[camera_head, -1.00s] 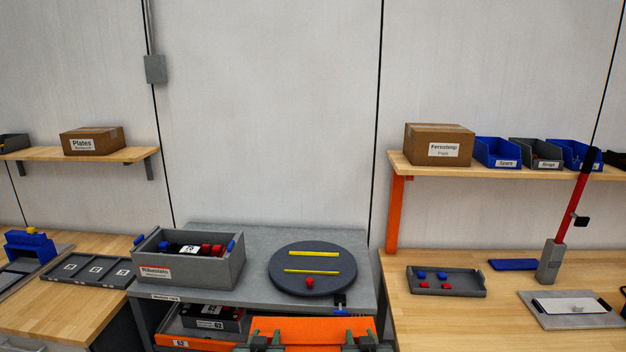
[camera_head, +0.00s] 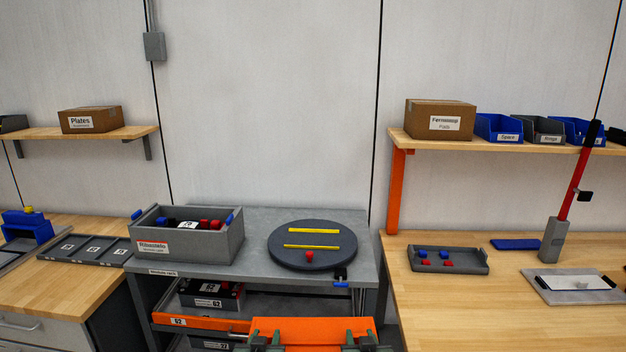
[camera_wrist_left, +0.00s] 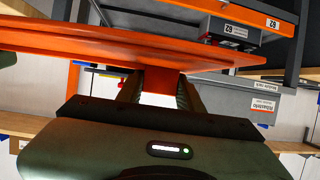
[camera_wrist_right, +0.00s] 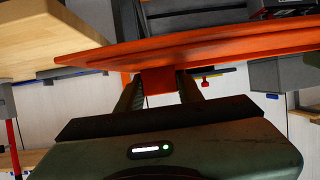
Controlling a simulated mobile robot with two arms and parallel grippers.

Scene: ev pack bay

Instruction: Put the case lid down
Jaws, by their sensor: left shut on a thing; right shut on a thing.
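The orange case lid (camera_head: 313,332) is at the bottom middle of the head view, in front of the grey rack. My left gripper (camera_head: 262,344) is at its left end and my right gripper (camera_head: 364,342) at its right end. In the left wrist view, the left jaws (camera_wrist_left: 159,88) are shut on an orange tab under the lid (camera_wrist_left: 120,48). In the right wrist view, the right jaws (camera_wrist_right: 160,84) are shut on a similar tab of the lid (camera_wrist_right: 200,46). The lid is held in the air and looks about level in the head view. Its underside is hidden there.
The grey rack (camera_head: 215,284) carries a grey bin (camera_head: 188,248) and a round dark turntable (camera_head: 312,258) on top. An orange tray (camera_head: 190,319) with dark modules sits on its lower shelf. Wooden benches stand left (camera_head: 75,290) and right (camera_head: 460,310).

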